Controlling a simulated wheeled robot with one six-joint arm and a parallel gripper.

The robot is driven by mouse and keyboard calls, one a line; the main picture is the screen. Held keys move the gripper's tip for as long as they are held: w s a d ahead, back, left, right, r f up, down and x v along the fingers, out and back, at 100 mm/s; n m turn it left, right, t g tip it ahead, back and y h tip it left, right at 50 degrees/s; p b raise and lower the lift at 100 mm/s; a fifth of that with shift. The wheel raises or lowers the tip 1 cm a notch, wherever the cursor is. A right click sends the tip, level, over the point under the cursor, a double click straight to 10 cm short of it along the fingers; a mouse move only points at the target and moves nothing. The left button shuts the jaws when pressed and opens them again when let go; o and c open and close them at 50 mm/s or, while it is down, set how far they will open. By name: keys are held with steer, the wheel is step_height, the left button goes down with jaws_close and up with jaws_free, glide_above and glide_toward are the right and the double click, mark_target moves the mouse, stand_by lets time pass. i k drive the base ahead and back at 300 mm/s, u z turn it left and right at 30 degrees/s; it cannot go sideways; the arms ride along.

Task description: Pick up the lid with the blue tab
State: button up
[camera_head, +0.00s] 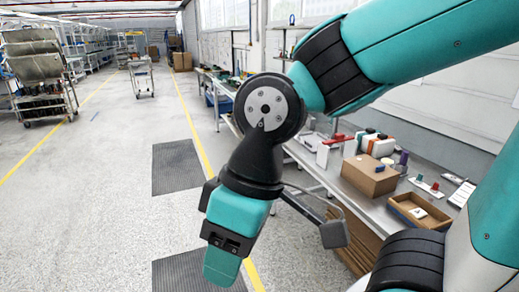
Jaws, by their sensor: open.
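A brown cardboard box (369,179) stands on the workbench at the right, with a small blue piece (379,168) on its top. This may be the lid's blue tab; the lid's outline is too small to make out. My gripper (224,262) is at the end of my teal and black arm, low in the picture, left of the bench and well apart from the box. Its fingers are hard to make out from this angle. It is open, and nothing shows held in it.
The workbench (340,190) also bears an open wooden tray (418,211), a base with red and green knobs (428,187), and several coloured items behind the box. A dark block on thin bars (333,233) shows in front of the bench.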

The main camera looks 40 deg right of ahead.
mark_target(371, 177)
steer(key=z, duration=0.1)
steer(key=i, duration=1.65)
steer(key=z, duration=1.2)
steer(key=i, duration=1.05)
steer(key=z, duration=1.05)
steer(key=i, duration=0.2)
steer(key=z, duration=0.15)
